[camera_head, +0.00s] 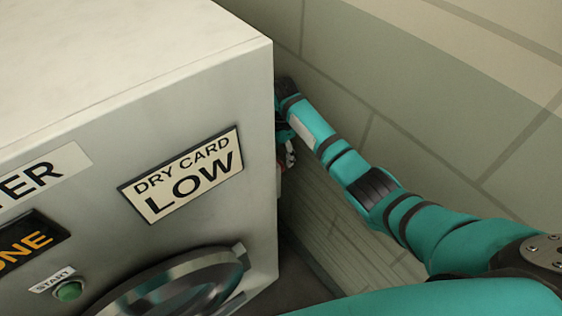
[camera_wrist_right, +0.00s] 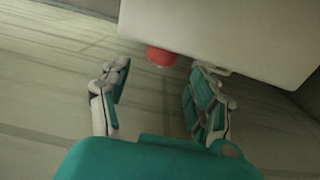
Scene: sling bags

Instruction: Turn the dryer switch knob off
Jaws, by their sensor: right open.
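The dryer (camera_head: 215,95) is a large pale grey box that fills the left of the head view. A red knob (camera_wrist_right: 161,57) sticks out from the dryer's side (camera_wrist_right: 225,35) in the right wrist view. My right gripper (camera_wrist_right: 160,90) is open and empty, with its two fingers apart. The knob lies ahead of the gap between the fingers, and I see no contact with it. In the head view my right gripper (camera_head: 287,150) is beside the dryer's right side, partly hidden behind its edge. My left gripper is not in view.
The dryer front carries a "DRY CARD LOW" sign (camera_head: 184,175), a green start button (camera_head: 69,291) and a round metal door ring (camera_head: 170,290). A pale block wall (camera_head: 430,110) stands close on the right, leaving a narrow gap beside the dryer.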

